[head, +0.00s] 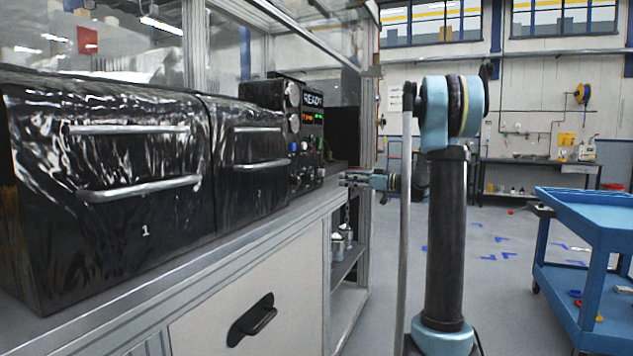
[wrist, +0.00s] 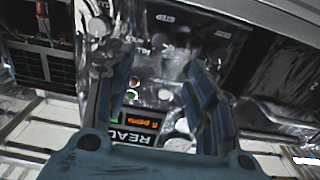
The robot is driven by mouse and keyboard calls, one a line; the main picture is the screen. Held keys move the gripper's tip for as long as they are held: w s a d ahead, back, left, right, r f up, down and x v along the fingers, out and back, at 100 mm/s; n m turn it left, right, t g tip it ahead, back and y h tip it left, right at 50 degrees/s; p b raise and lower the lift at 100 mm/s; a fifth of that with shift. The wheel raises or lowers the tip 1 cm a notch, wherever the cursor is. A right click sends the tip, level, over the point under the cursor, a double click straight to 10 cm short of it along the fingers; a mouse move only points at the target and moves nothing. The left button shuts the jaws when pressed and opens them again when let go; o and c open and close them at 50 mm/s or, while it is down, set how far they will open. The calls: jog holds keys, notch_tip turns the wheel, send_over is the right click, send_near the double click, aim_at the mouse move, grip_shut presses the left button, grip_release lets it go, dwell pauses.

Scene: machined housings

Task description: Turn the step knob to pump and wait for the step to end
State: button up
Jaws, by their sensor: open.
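The control box (head: 272,98) stands at the far end of the bench, with a READY display (head: 313,99) and an orange readout (head: 308,116). My gripper (head: 345,180) is in front and to the right of its lower panel. In the wrist view my gripper (wrist: 152,60) is open, its blue fingers spread over the panel with nothing held. The panel shows upside down there, with the READY display (wrist: 130,139) between the finger bases. A faint label that looks like STEP (wrist: 165,17) lies beyond the fingertips. Which dark knob is the step knob, and its setting, I cannot tell.
Two black glossy housings with metal handles, left (head: 110,150) and right (head: 250,160), fill the bench (head: 190,262) beside the control box. A metal frame post (head: 368,120) stands near my gripper. A blue cart (head: 590,215) is at right; the floor between is open.

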aim_at(313, 177)
jog(key=x, duration=1.4)
jog(key=shift+f, duration=0.1)
jog(key=c, duration=1.1)
